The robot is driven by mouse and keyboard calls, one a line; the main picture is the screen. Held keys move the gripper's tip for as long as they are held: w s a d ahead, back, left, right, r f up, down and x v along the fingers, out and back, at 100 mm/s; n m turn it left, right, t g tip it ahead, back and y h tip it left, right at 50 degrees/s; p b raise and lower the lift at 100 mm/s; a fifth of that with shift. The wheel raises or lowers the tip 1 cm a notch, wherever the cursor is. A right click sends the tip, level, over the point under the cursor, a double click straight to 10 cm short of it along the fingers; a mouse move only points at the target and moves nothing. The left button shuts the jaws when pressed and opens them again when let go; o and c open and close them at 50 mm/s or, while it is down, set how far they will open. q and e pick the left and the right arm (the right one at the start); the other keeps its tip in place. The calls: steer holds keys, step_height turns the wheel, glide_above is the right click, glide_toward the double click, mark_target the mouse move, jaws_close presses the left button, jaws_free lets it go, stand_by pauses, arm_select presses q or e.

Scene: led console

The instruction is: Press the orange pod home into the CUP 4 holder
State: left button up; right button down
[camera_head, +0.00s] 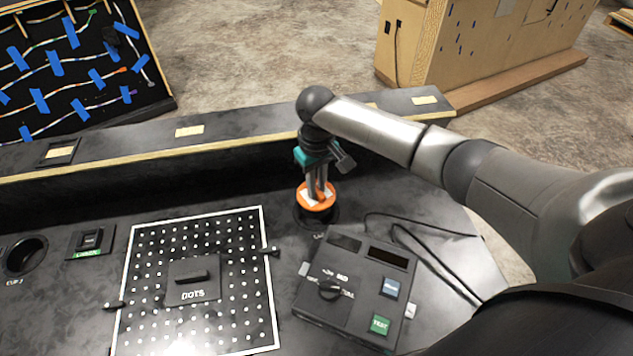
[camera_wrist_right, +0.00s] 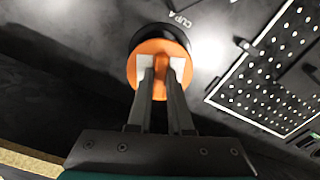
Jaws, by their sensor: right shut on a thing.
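The orange pod (camera_head: 316,203) is a round disc with light patches on top, near the back of the black console. It also shows in the right wrist view (camera_wrist_right: 158,47). My right gripper (camera_head: 317,192) points down from above and is shut on the pod's top. The black round CUP 4 holder (camera_head: 301,216) shows as a dark rim around and under the pod, with its "CUP 4" label beside it in the right wrist view. How deep the pod sits is hidden by the pod and fingers. My left gripper is not in view.
A control box (camera_head: 352,293) with a knob and two buttons stands just in front right, its cable (camera_head: 430,232) running behind. A dotted white-framed panel (camera_head: 262,325) lies to the left. The console's raised back ledge (camera_head: 235,142) is close behind the pod.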

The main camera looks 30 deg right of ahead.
mark_target(317, 201)
steer(key=shift+f+b, duration=1.15)
steer(key=shift+f, duration=1.7)
stand_by(0.7)
steer(key=c, duration=0.8)
jaws_free()
steer(key=shift+o, duration=0.2)
step_height(317, 201, up, 15)
steer(key=p, duration=0.4)
steer(key=shift+r, duration=0.15)
